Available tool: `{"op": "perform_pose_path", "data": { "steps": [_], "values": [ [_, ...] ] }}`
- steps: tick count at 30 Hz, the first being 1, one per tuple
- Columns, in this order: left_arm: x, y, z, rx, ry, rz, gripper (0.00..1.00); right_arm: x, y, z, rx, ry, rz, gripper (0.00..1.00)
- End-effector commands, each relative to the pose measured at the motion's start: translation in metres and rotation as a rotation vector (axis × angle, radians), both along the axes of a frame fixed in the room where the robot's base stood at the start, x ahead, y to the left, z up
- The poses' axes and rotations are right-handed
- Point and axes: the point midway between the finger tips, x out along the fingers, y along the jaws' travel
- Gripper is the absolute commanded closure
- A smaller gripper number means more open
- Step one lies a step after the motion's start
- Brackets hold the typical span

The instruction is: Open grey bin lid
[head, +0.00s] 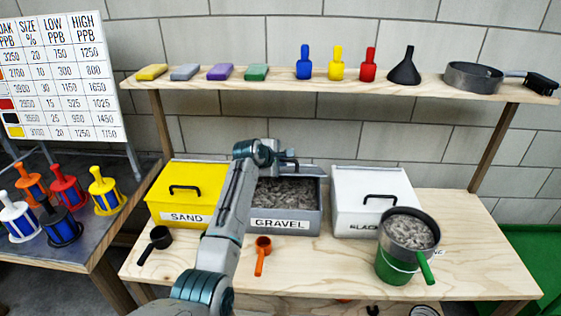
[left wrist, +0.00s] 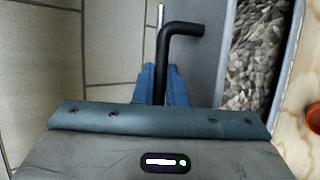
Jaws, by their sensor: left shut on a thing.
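The grey bin (head: 284,222), labelled GRAVEL, stands in the middle of the lower table. Its grey lid (left wrist: 202,62) is swung up at the back, and grey gravel (head: 285,191) shows inside. My left gripper (head: 282,160) is behind the bin's opening, at the raised lid. In the left wrist view my left gripper (left wrist: 163,80) is shut on the black lid handle (left wrist: 180,30), with the gravel to the right. The arm hides the bin's left edge in the head view. My right gripper is not in view.
A yellow SAND bin (head: 186,198) and a white bin (head: 368,192) flank the grey bin, both lidded. An orange scoop (head: 263,246), a black scoop (head: 158,236) and a green bucket (head: 393,268) under a gravel-filled sieve (head: 409,234) stand in front. A shelf (head: 290,77) runs above.

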Motion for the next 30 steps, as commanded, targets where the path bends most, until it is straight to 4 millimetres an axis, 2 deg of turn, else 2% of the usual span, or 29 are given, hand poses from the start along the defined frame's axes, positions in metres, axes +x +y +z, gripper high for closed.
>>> {"op": "perform_pose_path", "data": {
  "steps": [1, 7, 23, 24, 26, 27, 30],
  "values": [
    [0.0027, 0.0004, 0.0060, 0.001, -0.002, 0.001, 1.00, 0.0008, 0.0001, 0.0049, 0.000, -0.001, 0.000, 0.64],
    [0.0093, 0.0003, 0.0120, 0.001, -0.005, 0.001, 1.00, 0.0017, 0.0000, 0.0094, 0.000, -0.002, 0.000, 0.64],
    [0.0117, 0.0000, 0.0129, 0.000, -0.005, 0.000, 1.00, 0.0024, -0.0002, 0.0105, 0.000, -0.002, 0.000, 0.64],
    [0.0116, 0.0000, 0.0129, -0.001, -0.005, 0.001, 0.84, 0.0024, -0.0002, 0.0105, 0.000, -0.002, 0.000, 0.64],
    [0.0115, 0.0000, 0.0128, 0.000, -0.004, 0.000, 0.72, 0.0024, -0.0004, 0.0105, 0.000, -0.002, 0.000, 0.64],
    [0.0115, 0.0000, 0.0126, 0.000, -0.004, 0.000, 0.68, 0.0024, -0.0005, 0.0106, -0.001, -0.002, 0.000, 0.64],
    [0.0113, 0.0000, 0.0123, 0.000, -0.004, 0.000, 0.68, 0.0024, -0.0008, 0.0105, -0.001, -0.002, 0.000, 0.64]
  ]
}}
